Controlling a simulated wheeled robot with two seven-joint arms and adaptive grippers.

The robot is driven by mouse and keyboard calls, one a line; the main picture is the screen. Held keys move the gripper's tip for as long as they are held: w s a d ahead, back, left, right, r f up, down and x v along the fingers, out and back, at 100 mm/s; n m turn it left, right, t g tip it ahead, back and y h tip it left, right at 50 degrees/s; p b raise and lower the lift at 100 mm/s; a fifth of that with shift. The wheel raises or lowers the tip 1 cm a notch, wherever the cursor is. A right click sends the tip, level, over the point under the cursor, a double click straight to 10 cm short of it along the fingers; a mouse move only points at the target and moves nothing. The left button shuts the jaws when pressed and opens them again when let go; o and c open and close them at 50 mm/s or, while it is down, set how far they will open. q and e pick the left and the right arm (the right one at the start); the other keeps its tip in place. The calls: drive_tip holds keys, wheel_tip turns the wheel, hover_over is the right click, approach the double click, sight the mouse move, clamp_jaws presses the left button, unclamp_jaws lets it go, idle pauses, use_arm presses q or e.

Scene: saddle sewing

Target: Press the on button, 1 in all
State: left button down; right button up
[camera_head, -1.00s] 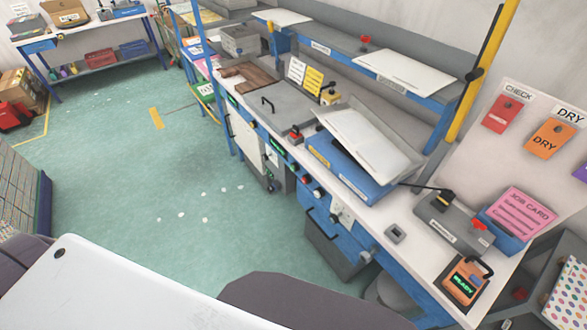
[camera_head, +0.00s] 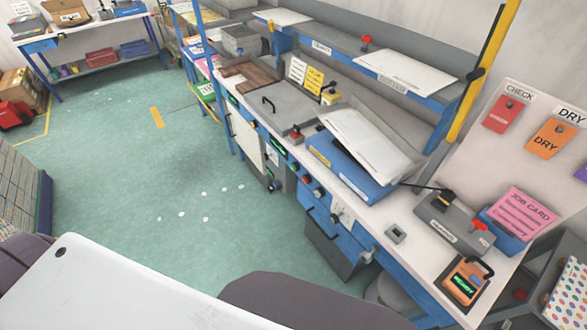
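No label reading "on" is legible, so I cannot tell which control is the on button. Several small round buttons (camera_head: 306,180), red and pale, sit on the front edge of the long workbench, beside a green-lit display (camera_head: 279,148). A red button (camera_head: 295,132) stands on a small block on the bench top. A grey box (camera_head: 452,221) at the right carries a red knob (camera_head: 479,224). An orange handheld device (camera_head: 464,283) with a green lit screen lies on the bench's near end. Neither of my grippers is in view.
The workbench (camera_head: 408,217) runs from back left to front right. A blue unit (camera_head: 345,167) with a tilted white panel (camera_head: 368,142) stands on it. An open grey drawer (camera_head: 337,252) juts out below.

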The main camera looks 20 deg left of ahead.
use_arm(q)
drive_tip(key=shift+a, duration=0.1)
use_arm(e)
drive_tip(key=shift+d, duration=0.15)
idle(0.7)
